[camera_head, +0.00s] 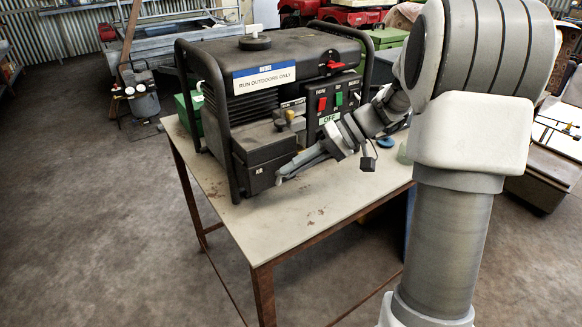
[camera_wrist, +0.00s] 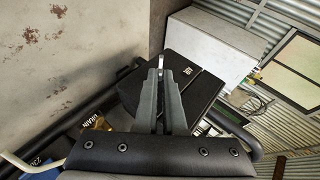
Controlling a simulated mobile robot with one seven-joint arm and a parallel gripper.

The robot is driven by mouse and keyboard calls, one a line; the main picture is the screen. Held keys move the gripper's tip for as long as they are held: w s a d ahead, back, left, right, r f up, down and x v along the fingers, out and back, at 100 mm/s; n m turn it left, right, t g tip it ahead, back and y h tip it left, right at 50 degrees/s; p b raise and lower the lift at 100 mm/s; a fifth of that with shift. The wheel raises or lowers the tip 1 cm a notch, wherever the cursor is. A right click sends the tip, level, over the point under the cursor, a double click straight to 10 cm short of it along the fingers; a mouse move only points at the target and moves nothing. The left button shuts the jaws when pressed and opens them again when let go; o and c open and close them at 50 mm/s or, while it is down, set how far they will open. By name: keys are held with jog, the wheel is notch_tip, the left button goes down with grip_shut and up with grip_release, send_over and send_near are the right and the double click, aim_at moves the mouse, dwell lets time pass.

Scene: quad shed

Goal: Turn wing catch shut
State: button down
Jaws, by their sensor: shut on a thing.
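A dark generator (camera_head: 243,115) in a black tube frame stands on the table. Low at its front is a black box marked "AB" (camera_head: 262,172), which also shows in the wrist view (camera_wrist: 184,76). My gripper (camera_head: 281,177) reaches in from the right to the right side of this box. In the wrist view my gripper (camera_wrist: 160,70) has its fingers closed together on a small pale metal piece, which looks like the wing catch (camera_wrist: 161,60). Only its tip shows beyond the fingers. The fingers hide the rest, so I cannot tell its angle.
The pale, rust-spotted table top (camera_head: 300,212) is clear in front of the generator. The frame tube (camera_head: 217,125) runs close by the box. The panel has a red switch (camera_head: 322,103) and a green switch (camera_head: 339,99). A blue round item (camera_head: 386,142) lies right of my wrist.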

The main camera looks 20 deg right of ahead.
jog(key=shift+w+d+f+m+g+y, duration=0.15)
jog(key=shift+f+m+y, duration=0.2)
jog(key=shift+y, duration=0.8)
jog(key=shift+s+d+f+m+g+y, duration=0.1)
jog(key=shift+f+m+y, duration=0.3)
jog(key=shift+y, duration=0.8)
jog(key=shift+w+d+f+m+g+y, duration=0.15)
jog(key=shift+f+m+y, duration=0.2)
jog(key=shift+y, duration=0.8)
jog(key=shift+s+a, duration=0.15)
jog(key=c, duration=1)
grip_release()
jog(key=s+d+p, duration=0.1)
jog(key=d+p, duration=0.1)
jog(key=d, duration=1.5)
jog(key=shift+s+d, duration=0.15)
jog(key=shift+d, duration=0.05)
jog(key=shift+f, duration=0.1)
